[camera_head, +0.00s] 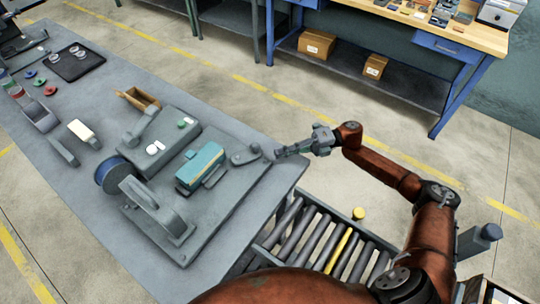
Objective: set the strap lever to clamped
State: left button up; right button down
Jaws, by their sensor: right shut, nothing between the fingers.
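The ring grinder (217,208) is a grey machine on a plate at the right end of the grey bench, with a teal block (203,163) on it. A small grey lever (246,155) with rounded ends lies nearly flat at the plate's far right; it appears to be the strap lever. Whether it stands at clamped cannot be told. My right gripper (278,153) comes in from the right, shut and empty. Its tips are just right of the lever, near the bench edge; touching cannot be made out. My left gripper is out of view.
A blue spool (113,175) and grey handle (152,207) stand at the grinder's left. A roller conveyor (318,240) sits below the bench's right end. Open floor lies beyond, before a blue workbench (433,40).

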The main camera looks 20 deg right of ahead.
jog(key=shift+d+r, duration=0.2)
jog(key=shift+d, duration=1.55)
